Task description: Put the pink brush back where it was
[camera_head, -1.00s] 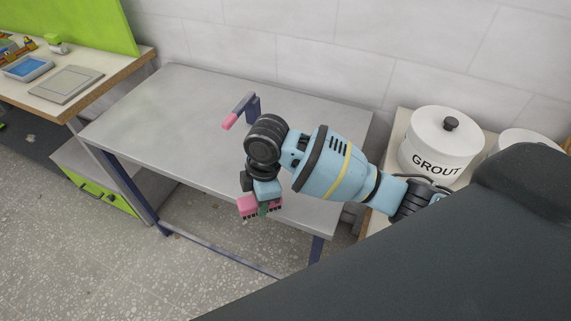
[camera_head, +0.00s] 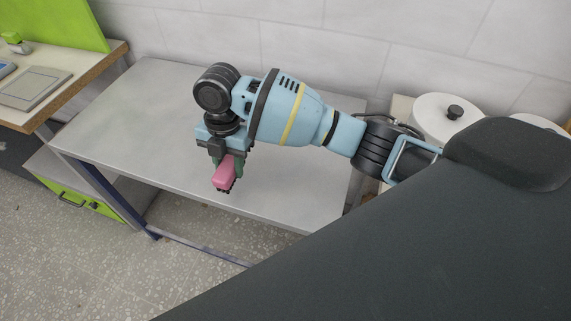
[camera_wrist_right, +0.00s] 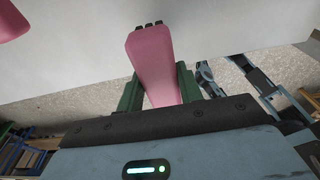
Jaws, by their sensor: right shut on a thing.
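The pink brush (camera_head: 224,172) is held by my right gripper (camera_head: 236,164), above the front part of the grey table (camera_head: 125,125). In the right wrist view the brush (camera_wrist_right: 152,58) is between the two green fingers, its dark bristle tips at the far end. The pink tip (camera_wrist_right: 10,22) of another object shows in the top left corner of that view. The rest of that object is cut off there, and my arm hides it in the head view.
A white lidded canister (camera_head: 446,118) stands on a counter to the right, close to my right arm. A wooden-topped bench (camera_head: 95,72) with a grey plate (camera_head: 35,88) is at the left. The table's left part is clear.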

